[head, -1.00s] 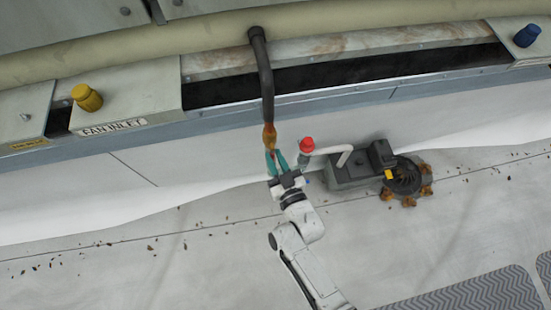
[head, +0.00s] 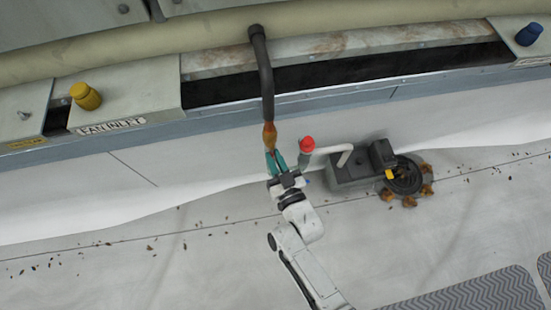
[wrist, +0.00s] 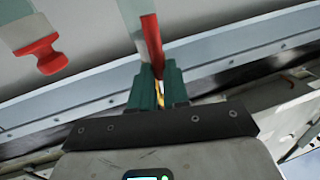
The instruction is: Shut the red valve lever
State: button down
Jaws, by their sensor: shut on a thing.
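My gripper (head: 275,160) has two teal fingers, at the lower end of the brown hose in the head view. In the wrist view the fingers (wrist: 158,88) are close together around the lower end of a red bar (wrist: 151,35), which I take as the red valve lever. A small yellow piece shows between the fingers. A red cap (head: 306,144) on a pale pipe stands just right of my gripper in the head view. A similar red piece (wrist: 38,55) is at the upper left in the wrist view. The grip point itself is partly hidden.
The brown hose (head: 266,75) hangs over the blue-grey ledge, its orange end (head: 269,135) at my fingertips. A grey pump box (head: 352,170) stands to the right. Yellow (head: 86,96) and blue (head: 529,34) knobs are on the ledge. The floor at lower left is open, with scattered debris.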

jog(key=shift+s+a+r+m+t+h+b, duration=0.2)
jog(key=shift+a+r+m+t+h+b, duration=0.6)
jog(key=shift+m, duration=2.45)
jog(key=shift+s+a+r+m+t+h+b, duration=0.35)
jog(key=shift+m+b, duration=0.9)
jog(key=shift+m, duration=2.05)
jog(key=shift+a+r+m+t+h+b, duration=0.15)
jog(key=shift+a+r+m+t+b, duration=0.55)
jog(key=shift+m, duration=2.55)
jog(key=shift+f+g+b, duration=0.25)
jog(key=shift+b, duration=0.1)
jog(key=c, duration=1.1)
grip_release()
jog(key=shift+s, duration=0.1)
jog(key=v, duration=1)
jog(key=shift+s+p, duration=0.35)
jog(key=shift+p, duration=0.1)
jog(key=shift+d+f, duration=0.1)
